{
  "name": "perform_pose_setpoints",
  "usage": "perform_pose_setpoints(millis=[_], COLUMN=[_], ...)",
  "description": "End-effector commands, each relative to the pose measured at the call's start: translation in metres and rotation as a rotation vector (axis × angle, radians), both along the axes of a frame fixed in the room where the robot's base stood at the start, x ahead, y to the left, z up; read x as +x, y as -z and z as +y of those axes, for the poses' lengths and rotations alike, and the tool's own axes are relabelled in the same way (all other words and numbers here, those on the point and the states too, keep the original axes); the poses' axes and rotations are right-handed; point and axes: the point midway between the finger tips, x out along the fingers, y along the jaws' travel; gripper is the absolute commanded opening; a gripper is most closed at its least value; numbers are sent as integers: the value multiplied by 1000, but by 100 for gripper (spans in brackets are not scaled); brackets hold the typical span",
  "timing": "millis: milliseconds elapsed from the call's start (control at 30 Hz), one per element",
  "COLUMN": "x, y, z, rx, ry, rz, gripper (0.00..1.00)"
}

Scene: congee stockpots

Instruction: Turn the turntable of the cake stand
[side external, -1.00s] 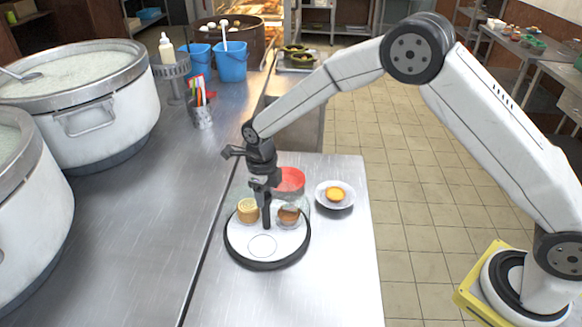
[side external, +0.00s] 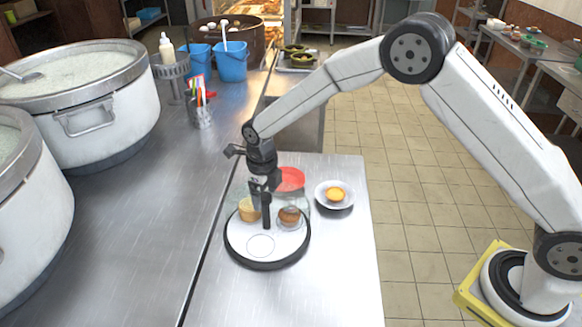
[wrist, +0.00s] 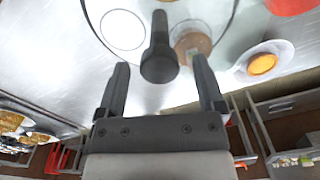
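The cake stand's round white turntable (side external: 285,246), with a dark rim, sits on the steel table; it also shows in the wrist view (wrist: 235,40). A thin dark circle is drawn on its front part. A pale yellow cake (side external: 249,210) and a brown item (side external: 289,216) that looks to be in a clear cup stand on it. A dark upright peg (wrist: 158,50) shows between my fingers in the wrist view. My gripper (wrist: 160,66) is open, with a gap on both sides of the peg. In the side view my gripper (side external: 266,198) points down over the turntable and hides part of it.
A white saucer (side external: 322,199) with an orange-yellow cake (side external: 335,195) is right of the stand. A red round thing (side external: 291,178) is behind it. Large stockpots (side external: 100,105) and a pen cup (side external: 201,116) are on the left counter. The front of the table is clear.

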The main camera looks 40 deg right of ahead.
Motion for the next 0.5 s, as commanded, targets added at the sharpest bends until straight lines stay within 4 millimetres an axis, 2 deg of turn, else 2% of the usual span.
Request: perform_pose_setpoints(millis=[267,500], x=[1,1], y=[-2,-18], z=[0,1], rx=[1,2], ry=[0,0], rz=[-2,-4], gripper=[87,87])
